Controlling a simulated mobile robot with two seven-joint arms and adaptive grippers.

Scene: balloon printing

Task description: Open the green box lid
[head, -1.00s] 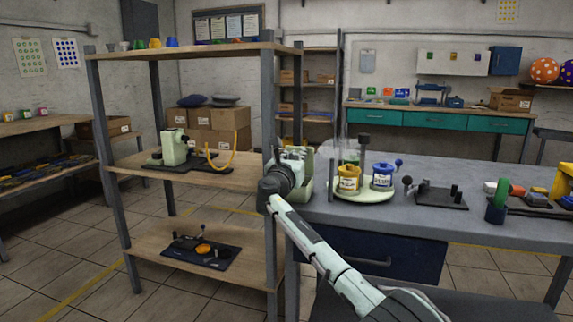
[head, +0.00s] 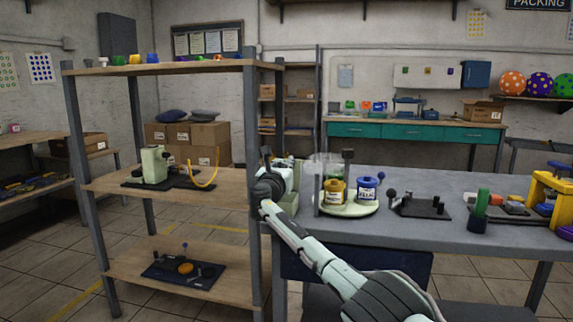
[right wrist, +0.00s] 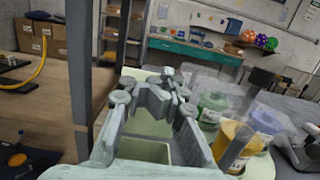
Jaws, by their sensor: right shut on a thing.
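The pale green box (head: 290,203) stands at the left end of the grey workbench, beside the shelf post. My right gripper (head: 278,168) is at its top and covers much of it in the head view. In the right wrist view my right gripper (right wrist: 166,92) has its grey fingers closed in over the box, whose pale green surfaces (right wrist: 148,126) show between and below them. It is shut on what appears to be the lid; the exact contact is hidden. How far the lid is open I cannot tell. My left gripper is not in view.
A pale round tray (head: 350,207) with a yellow pot (head: 335,191) and a blue pot (head: 367,188) stands close to the right of the box. A black fixture (head: 420,207) lies farther right. The wooden shelf unit (head: 230,185) is close on the left.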

